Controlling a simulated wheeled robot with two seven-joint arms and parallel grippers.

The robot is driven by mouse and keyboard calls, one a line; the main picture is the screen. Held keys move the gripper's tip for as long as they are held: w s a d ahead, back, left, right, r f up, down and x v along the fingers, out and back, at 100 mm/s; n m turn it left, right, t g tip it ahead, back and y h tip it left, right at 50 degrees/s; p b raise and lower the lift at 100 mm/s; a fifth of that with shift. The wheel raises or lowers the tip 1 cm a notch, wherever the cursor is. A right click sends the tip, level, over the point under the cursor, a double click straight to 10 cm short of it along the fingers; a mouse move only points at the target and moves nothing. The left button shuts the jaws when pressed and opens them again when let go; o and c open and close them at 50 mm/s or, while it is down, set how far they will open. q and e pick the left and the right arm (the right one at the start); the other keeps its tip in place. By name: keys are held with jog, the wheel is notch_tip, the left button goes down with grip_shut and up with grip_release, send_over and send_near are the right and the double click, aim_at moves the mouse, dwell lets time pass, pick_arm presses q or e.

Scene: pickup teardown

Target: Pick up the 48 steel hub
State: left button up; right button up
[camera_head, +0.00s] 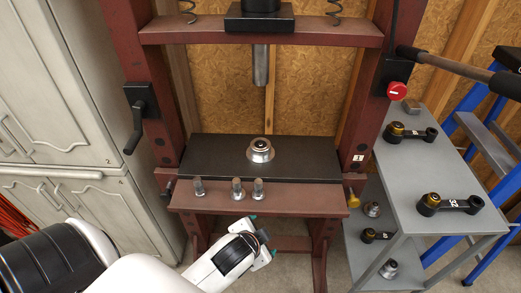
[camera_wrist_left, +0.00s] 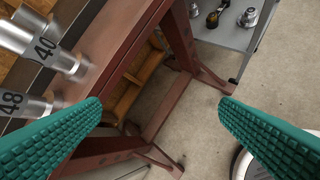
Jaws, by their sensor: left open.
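A flanged steel hub (camera_head: 260,151) with a dark and brassy centre sits on the black press plate; no number is readable on it. Other steel hubs (camera_head: 388,269) (camera_head: 372,208) are on the cart's lower levels, and one shows in the left wrist view (camera_wrist_left: 249,17). Three steel cylindrical pieces (camera_head: 237,187) stand on the press's front ledge. In the left wrist view, two stepped steel pieces are marked 40 (camera_wrist_left: 42,45) and 48 (camera_wrist_left: 22,105). My left gripper (camera_head: 263,236) is open and empty, below and in front of the ledge, its green fingers (camera_wrist_left: 160,105) apart. My right gripper is out of view.
The red press frame (camera_head: 341,120) and its ledge (camera_head: 300,198) stand close beyond my left gripper. A press ram (camera_head: 260,65) hangs above the plate. The grey cart (camera_head: 440,165) at right carries dark link arms (camera_head: 450,203). Grey cabinets (camera_head: 65,150) stand at left.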

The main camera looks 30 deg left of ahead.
pick_arm(q)
jog(key=w+d+r+m+t+h, duration=0.2)
jog(key=w+d+r+m+t, duration=0.1)
jog(key=w+r+m+t, duration=0.55)
jog(key=w+d+r+m+t+h, duration=0.25)
jog(key=w+r+m, duration=0.4)
jog(key=r, duration=0.45)
jog(key=d+r+m+g+h, duration=0.1)
jog(key=d+r+m+h, duration=0.55)
jog(key=m, duration=0.75)
jog(key=m+g+y, duration=1.2)
jog(key=m+g, duration=0.2)
jog(key=m, duration=1.7)
send_near(261, 143)
jog(key=p+x, duration=0.1)
jog(key=x, duration=0.4)
jog(key=shift+d+f, duration=0.1)
jog(key=shift+d, duration=0.1)
jog(key=shift+p+x, duration=1.05)
jog(key=shift+x, duration=1.75)
jog(key=shift+a, duration=0.2)
jog(key=c, duration=1.1)
jog(key=shift+w, duration=0.1)
jog(key=shift+c, duration=0.7)
